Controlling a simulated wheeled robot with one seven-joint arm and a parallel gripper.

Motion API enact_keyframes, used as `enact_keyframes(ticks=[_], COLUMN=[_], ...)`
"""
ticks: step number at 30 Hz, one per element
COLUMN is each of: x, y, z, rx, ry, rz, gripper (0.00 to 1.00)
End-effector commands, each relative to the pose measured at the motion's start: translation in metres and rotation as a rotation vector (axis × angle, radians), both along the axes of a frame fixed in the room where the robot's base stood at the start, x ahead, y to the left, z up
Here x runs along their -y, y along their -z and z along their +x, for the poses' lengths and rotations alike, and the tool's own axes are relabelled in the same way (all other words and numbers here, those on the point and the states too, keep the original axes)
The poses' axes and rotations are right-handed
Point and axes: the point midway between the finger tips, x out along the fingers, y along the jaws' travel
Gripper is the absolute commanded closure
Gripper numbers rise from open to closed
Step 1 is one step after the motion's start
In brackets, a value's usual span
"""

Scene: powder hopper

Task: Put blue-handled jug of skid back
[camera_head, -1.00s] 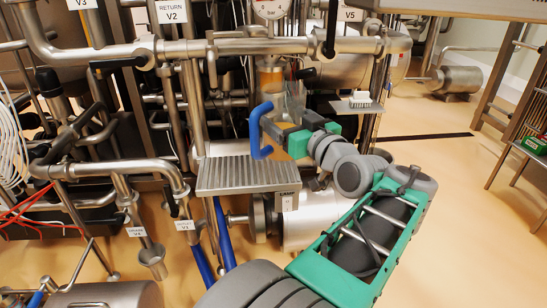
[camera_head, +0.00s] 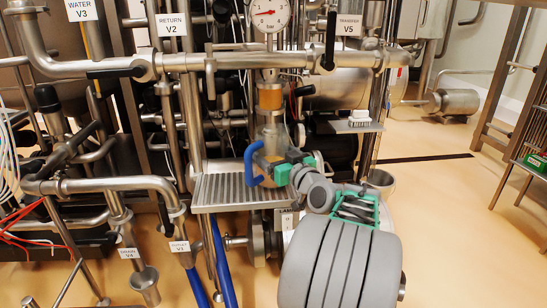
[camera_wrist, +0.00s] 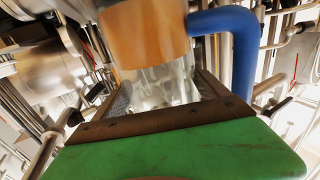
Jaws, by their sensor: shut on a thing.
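The jug (camera_head: 272,142) is clear with amber contents and a blue handle (camera_head: 251,165) on its left side in the head view. It looks upright at the right end of the ribbed metal shelf (camera_head: 225,190) of the skid. I cannot tell whether its base touches the shelf. My gripper (camera_head: 277,168) is shut on the jug from the right and hides part of its lower body. In the wrist view the jug (camera_wrist: 145,30) sits between the brown finger pads of my gripper (camera_wrist: 165,92), with the blue handle (camera_wrist: 243,60) at the right.
A pressure gauge (camera_head: 268,14) and an amber sight glass (camera_head: 270,95) stand above the jug. A horizontal pipe (camera_head: 235,46) crosses above the shelf. A small side shelf (camera_head: 350,126) with a white object is to the right. Open floor lies at the right.

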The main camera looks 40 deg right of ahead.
Motion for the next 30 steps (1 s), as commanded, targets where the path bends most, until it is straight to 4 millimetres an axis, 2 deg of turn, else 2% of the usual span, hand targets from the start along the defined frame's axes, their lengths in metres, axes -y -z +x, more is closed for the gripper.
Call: enact_keyframes(ticks=[2, 9, 10, 15, 25, 30], x=[0.0, 0.0, 0.0, 0.0, 0.0, -0.006], y=[-0.005, 0.0, 0.001, 0.0, -0.005, -0.005], z=[0.0, 0.0, 0.0, 0.0, -0.002, -0.038], rx=[0.005, 0.005, 0.002, 0.002, 0.001, 0.001], ry=[0.0, 0.0, 0.0, 0.0, 0.0, 0.006], rz=[-0.005, -0.004, -0.001, -0.001, 0.0, 0.001], gripper=[0.89, 0.89, 0.15, 0.01, 0.0, 0.0])
